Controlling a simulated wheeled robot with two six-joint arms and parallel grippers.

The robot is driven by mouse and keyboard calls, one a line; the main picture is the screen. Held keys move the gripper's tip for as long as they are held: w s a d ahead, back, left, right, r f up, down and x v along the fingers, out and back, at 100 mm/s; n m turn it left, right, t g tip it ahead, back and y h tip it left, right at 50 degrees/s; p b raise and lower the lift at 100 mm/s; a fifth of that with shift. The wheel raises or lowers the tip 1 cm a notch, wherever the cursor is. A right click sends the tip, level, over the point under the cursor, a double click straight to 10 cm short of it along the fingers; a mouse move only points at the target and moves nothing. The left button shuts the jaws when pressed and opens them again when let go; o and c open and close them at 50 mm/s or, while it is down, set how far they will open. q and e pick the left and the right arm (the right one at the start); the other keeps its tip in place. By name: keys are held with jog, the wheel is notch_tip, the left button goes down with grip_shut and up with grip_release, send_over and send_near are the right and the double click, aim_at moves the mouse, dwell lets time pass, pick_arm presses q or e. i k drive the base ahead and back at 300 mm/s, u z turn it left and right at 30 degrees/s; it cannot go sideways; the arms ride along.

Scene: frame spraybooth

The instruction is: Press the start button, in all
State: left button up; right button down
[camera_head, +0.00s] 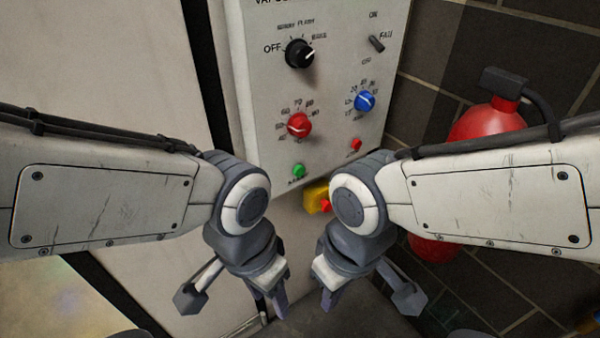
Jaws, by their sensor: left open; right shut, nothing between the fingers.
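A white control panel (335,95) hangs on the wall in front of me. A small green button (298,170) sits near its lower left edge, with a small label beneath that I cannot read. A small red button (355,145) sits to its right and a little higher. My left gripper (274,303) is open and empty, pointing down below the panel. My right gripper (328,300) is shut and empty, beside it on the right. Neither gripper touches the panel or the buttons.
The panel also carries a black knob (299,54), a red knob (299,124), a blue knob (365,100) and a fan switch (376,43). A yellow box with a red button (316,198) is partly hidden below. A red fire extinguisher (487,122) stands at right.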

aim_at(299, 170)
jog(key=z, duration=1.55)
jog(key=k, duration=1.1)
jog(key=u, duration=1.4)
jog(key=i, duration=0.5)
jog(key=u, duration=0.05)
